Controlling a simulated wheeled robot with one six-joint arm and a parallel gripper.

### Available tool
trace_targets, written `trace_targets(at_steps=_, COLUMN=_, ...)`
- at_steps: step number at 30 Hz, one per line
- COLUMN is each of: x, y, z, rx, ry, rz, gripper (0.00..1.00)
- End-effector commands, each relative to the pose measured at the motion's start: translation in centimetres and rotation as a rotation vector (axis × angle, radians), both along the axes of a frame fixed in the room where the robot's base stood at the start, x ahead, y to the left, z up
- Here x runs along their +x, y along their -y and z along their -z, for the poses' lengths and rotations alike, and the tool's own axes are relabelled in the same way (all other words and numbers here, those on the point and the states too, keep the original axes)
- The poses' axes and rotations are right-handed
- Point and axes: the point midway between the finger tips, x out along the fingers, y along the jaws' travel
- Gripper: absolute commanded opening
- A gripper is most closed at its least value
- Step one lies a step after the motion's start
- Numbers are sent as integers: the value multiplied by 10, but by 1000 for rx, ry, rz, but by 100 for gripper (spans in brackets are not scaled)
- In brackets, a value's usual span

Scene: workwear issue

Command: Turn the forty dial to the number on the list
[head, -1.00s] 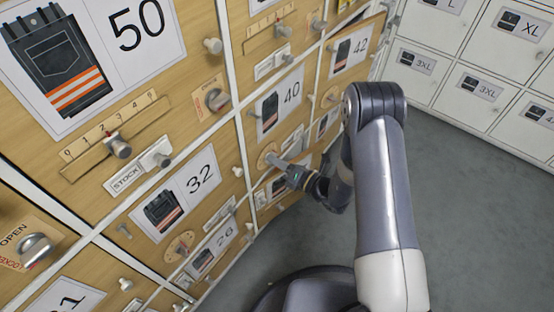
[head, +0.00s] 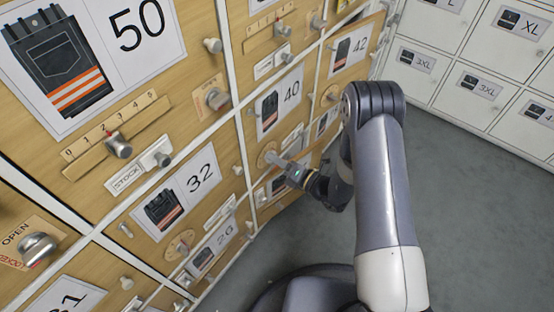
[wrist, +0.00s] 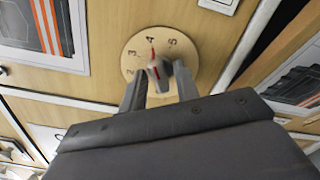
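The forty dial (head: 267,155) is a round pale wooden disc on the door under the "40" picture card (head: 280,102). In the wrist view the dial (wrist: 133,62) shows the numbers 3, 4 and 5, with another partly seen at left. Its grey knob (wrist: 160,70) has a red mark pointing close to the 4. My gripper (head: 278,162) is at this dial; in the wrist view its two fingers (wrist: 161,84) flank the knob closely and appear shut on it. The lower part of the dial is hidden by my gripper. No list is readable in view.
Neighbouring doors carry other controls: a slider (head: 118,145) under the "50" card, a dial (head: 180,245) under the "32" card, and an open/locked knob (head: 38,248). White lockers (head: 470,70) stand at the back right. The grey floor (head: 470,220) at right is clear.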

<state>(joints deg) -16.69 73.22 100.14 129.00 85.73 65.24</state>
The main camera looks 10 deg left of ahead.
Motion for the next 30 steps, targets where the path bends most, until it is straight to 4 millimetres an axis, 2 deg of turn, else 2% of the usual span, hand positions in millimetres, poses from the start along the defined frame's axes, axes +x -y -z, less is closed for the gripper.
trace_targets(at_steps=11, x=-1, y=4, z=-1, rx=0, ry=0, rz=1, gripper=35)
trace_targets(at_steps=14, x=-5, y=15, z=-1, rx=-1, ry=0, rz=3, gripper=35)
trace_targets(at_steps=24, x=-29, y=73, z=-2, rx=0, ry=-2, rz=5, gripper=35)
trace_targets(at_steps=30, x=-38, y=94, z=-1, rx=0, ry=0, rz=4, gripper=35)
